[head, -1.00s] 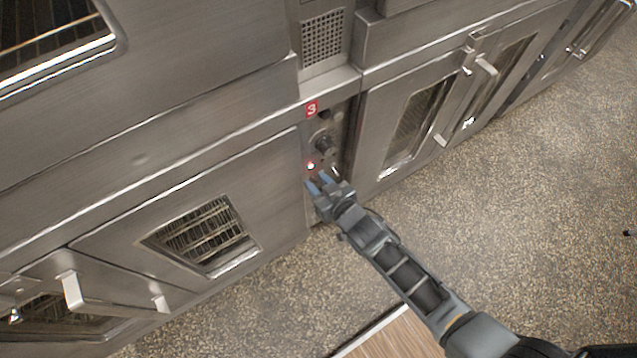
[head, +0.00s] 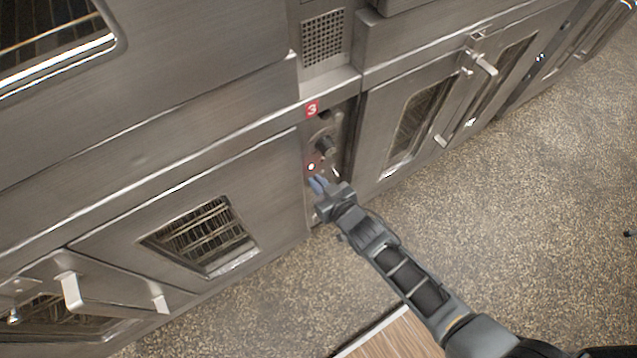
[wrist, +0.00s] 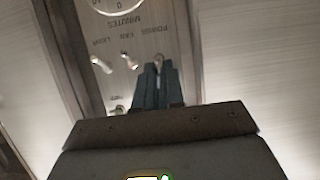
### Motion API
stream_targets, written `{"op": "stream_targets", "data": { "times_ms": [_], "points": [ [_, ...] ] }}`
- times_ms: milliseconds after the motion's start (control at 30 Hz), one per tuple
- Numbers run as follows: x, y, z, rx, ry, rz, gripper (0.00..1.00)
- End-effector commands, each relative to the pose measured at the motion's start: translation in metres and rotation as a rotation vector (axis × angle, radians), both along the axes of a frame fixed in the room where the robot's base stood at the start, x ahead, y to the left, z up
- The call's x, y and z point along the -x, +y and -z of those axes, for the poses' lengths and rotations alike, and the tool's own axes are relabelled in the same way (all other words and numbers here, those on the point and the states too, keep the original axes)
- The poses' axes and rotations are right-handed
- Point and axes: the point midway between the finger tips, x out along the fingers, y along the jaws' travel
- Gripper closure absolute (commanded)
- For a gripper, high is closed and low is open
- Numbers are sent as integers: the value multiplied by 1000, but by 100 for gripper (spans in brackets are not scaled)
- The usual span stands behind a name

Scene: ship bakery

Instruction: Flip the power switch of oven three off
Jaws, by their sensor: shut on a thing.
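The control panel (head: 318,135) of oven three sits in a narrow strip under a red "3" label (head: 312,110). A small red light (head: 311,167) glows on it. In the wrist view the panel (wrist: 98,85) shows upside-down lettering with a row of small toggle switches. The power switch (wrist: 159,58) is at the right end of the row, mostly hidden by my fingertips. My gripper (head: 317,184) is at the lower part of the panel; in the wrist view its blue-grey fingers (wrist: 157,72) are shut on the power switch. The switch's tilt is hard to tell.
Two other toggles (wrist: 101,64) and (wrist: 129,61) stand just left of my fingers, and a lower one (wrist: 118,109) is nearby. A dark knob (head: 325,145) is above. Oven doors (head: 205,220) flank the panel.

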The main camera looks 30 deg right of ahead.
Motion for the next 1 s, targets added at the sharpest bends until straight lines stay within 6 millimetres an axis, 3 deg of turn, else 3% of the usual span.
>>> {"op": "stream_targets", "data": {
  "times_ms": [367, 1000],
  "points": [
    [3, -1, 14, -1, -116, 1, 100],
    [6, -1, 33, 0, -513, 1, 100]
  ]
}}
